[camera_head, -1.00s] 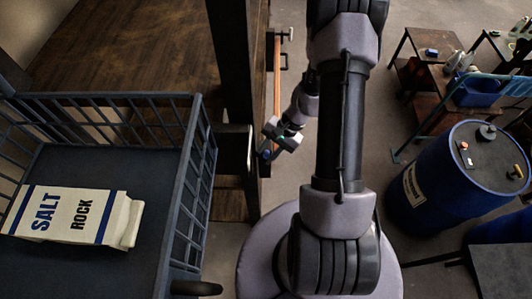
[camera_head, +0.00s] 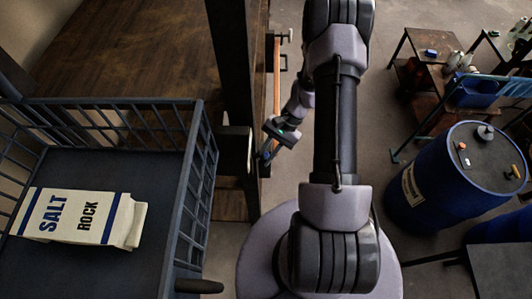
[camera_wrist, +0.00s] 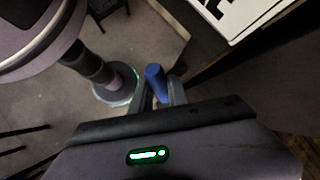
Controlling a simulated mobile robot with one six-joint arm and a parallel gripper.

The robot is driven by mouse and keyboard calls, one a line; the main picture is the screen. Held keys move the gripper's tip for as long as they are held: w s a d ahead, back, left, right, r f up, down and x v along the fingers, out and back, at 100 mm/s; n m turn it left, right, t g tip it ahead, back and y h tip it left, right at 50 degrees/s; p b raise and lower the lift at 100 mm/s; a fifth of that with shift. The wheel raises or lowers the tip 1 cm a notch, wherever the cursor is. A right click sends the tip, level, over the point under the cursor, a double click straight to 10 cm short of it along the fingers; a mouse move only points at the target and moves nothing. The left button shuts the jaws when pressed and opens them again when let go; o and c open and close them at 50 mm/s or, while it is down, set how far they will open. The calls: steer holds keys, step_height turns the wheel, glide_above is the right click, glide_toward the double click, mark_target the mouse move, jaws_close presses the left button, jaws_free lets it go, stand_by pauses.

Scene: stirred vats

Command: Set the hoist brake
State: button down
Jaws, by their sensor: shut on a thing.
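My gripper (camera_head: 267,153) is beside the dark post in the head view, low and left of my arm. In the wrist view my gripper (camera_wrist: 158,92) is shut on a blue handle (camera_wrist: 155,78), which shows between the two fingers. The blue handle (camera_head: 266,156) is only a small patch in the head view, partly hidden by my gripper. I take it for the grip of the brake lever; the rest of the lever is hidden. An orange-brown bar (camera_head: 277,75) runs along the post just beyond my gripper.
A dark post (camera_head: 233,60) stands left of my gripper. A grey basket (camera_head: 190,190) holds a rock salt carton (camera_head: 80,216). A blue drum (camera_head: 430,190) and a small table (camera_head: 432,50) are at right. A white sign (camera_wrist: 245,15) shows in the wrist view.

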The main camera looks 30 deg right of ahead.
steer(key=shift+f+g+y+b, duration=0.2)
steer(key=shift+g+y+b, duration=0.4)
steer(key=shift+g+b, duration=0.1)
steer(key=shift+r+m+g+y+b, duration=0.1)
steer(key=shift+m+g+y+b, duration=0.4)
steer(key=shift+g+y+b, duration=0.4)
steer(key=shift+r, duration=0.1)
steer(key=c, duration=1.6)
jaws_free()
steer(key=shift+o, duration=0.2)
steer(key=b+v, duration=0.1)
steer(key=v, duration=1.6)
steer(key=shift+r+b, duration=0.2)
steer(key=shift+b, duration=0.1)
